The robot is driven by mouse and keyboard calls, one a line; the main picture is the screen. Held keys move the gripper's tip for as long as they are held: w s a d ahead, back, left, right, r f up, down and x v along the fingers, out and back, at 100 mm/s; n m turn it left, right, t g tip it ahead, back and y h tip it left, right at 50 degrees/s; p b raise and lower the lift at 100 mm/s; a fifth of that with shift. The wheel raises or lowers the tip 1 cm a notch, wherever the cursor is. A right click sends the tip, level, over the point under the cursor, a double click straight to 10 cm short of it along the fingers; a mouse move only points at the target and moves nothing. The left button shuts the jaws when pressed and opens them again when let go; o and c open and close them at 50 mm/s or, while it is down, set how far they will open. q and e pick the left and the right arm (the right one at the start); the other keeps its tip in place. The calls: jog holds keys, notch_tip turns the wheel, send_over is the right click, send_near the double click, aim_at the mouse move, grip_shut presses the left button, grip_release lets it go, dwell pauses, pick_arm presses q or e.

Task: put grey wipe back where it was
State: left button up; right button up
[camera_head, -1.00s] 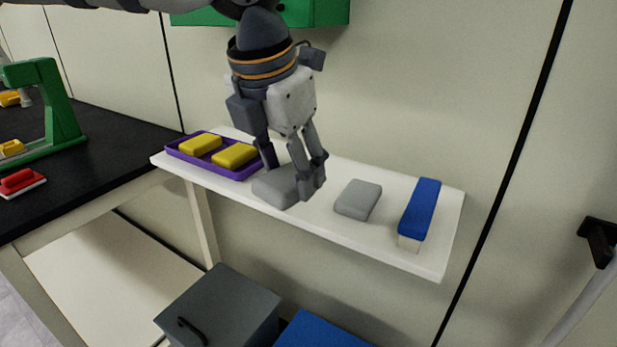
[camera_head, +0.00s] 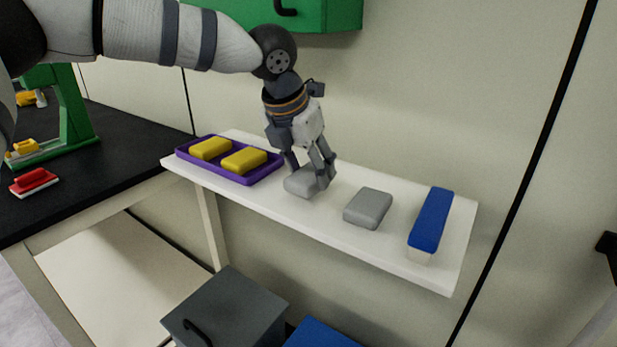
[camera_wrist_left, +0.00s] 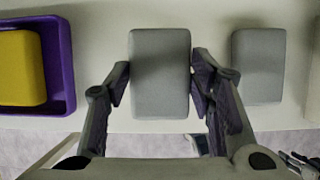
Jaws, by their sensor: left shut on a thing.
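My left gripper (camera_head: 312,172) is shut on a grey wipe (camera_head: 298,184) at the white shelf, just right of the purple tray. In the left wrist view this wipe (camera_wrist_left: 160,75) sits between the two fingers (camera_wrist_left: 157,84); the right finger lies against its side, and a thin gap seems to show at the left one. I cannot tell whether the wipe touches the shelf. A second grey wipe (camera_head: 368,207) lies on the shelf to the right, and it also shows in the left wrist view (camera_wrist_left: 258,65).
The white shelf (camera_head: 400,260) carries a purple tray (camera_head: 240,178) with two yellow blocks at its left and a blue-topped brush-like item (camera_head: 431,218) at its right. A green cabinet (camera_head: 330,14) hangs above. A dark bench (camera_head: 120,165) stands left, and a grey box (camera_head: 225,305) below.

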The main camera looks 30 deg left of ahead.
pick_arm(q)
notch_tip(320, 180, down, 2)
jog(key=shift+s+f, duration=0.1)
jog(key=o, duration=1)
jog(key=v, duration=1.2)
